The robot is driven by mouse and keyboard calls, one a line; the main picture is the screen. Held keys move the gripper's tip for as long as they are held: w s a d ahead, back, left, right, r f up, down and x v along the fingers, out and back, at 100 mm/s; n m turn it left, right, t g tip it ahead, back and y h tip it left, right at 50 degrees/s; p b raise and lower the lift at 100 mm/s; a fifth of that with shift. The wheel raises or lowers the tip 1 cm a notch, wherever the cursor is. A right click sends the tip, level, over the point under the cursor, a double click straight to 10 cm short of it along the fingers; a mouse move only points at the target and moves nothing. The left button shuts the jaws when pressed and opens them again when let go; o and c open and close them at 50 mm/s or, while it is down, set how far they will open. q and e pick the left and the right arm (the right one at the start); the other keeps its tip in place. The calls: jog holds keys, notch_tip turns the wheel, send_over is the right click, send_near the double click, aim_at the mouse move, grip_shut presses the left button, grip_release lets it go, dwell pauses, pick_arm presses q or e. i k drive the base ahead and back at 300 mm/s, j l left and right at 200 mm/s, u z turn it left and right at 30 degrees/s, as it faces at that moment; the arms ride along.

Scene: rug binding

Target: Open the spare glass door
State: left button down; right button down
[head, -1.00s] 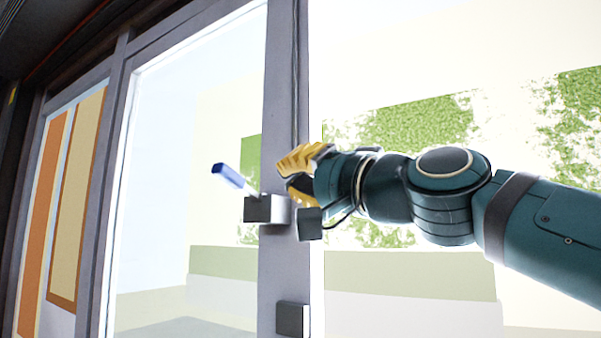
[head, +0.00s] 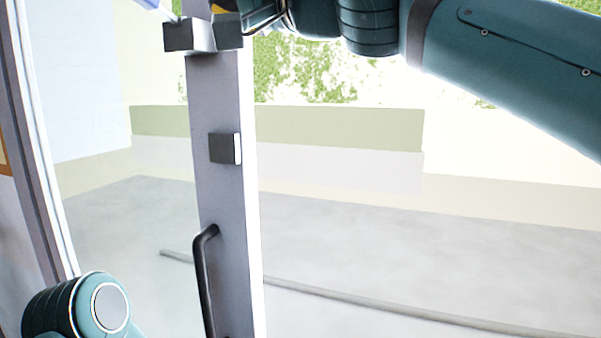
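The glass door's grey upright frame (head: 222,190) stands left of centre. A long black pull handle (head: 204,275) is on its lower part. A dark square block (head: 226,148) sits above the handle. Two more dark blocks, left (head: 188,36) and right (head: 228,31), are near the top edge, with a bluish bar (head: 158,5) cut off beside them. My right arm comes in from the upper right. Its gripper (head: 230,5) is mostly cut off at the top, beside the blocks; a bit of yellow finger shows, and contact is unclear. My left gripper is out of view.
One rounded joint of my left arm shows at the lower left. Another grey upright (head: 32,150) runs down the left side. A thin grey strip (head: 380,304) crosses the pale floor (head: 430,265). The floor right of the door frame looks clear.

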aim_at(227, 250)
jog(key=k+j, duration=0.35)
jog(key=j, duration=0.15)
jog(key=k+j, duration=0.4)
